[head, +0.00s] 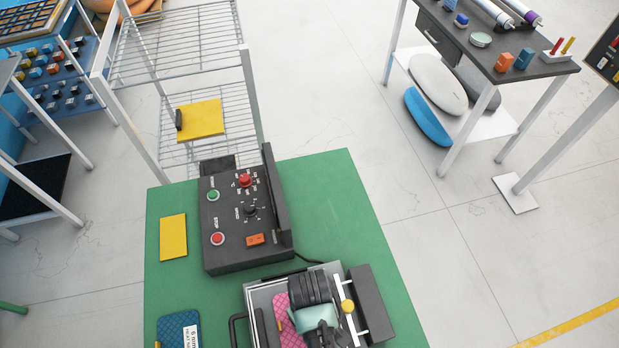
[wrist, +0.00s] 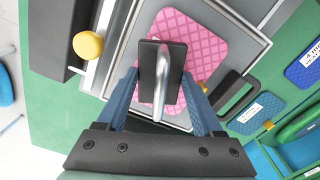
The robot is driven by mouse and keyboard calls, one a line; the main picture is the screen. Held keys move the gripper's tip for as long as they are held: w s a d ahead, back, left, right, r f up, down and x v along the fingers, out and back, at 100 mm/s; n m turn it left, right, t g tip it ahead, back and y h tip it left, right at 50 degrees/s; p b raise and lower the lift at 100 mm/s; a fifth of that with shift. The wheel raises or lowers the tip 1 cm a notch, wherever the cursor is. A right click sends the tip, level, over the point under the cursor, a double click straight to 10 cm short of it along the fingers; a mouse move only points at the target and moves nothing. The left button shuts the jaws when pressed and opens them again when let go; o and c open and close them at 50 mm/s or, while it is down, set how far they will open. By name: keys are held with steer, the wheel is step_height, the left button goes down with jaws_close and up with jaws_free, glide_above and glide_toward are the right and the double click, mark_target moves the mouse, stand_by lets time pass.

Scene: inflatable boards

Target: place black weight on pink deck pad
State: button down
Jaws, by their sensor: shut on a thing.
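I cannot tell whether the weight touches the pad. The quilted pink pad lies on a grey metal plate; in the head view only its left part (head: 287,330) shows beside my arm. My arm hides the weight and the fingertips in the head view.
A black control box (head: 228,225) with knobs stands behind the plate on the green table (head: 335,205). A yellow knob (head: 347,306) and dark bar flank the plate on the right. A blue pad (head: 175,330) and a yellow sheet (head: 173,238) lie to the left.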

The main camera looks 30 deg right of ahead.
steer(key=shift+w+f, duration=0.1)
steer(key=shift+f, duration=0.6)
steer(key=shift+f, duration=0.15)
steer(key=shift+c, duration=0.2)
jaws_free()
step_height(320, 180, up, 12)
steer(key=shift+r+b, duration=0.15)
steer(key=shift+b, duration=0.15)
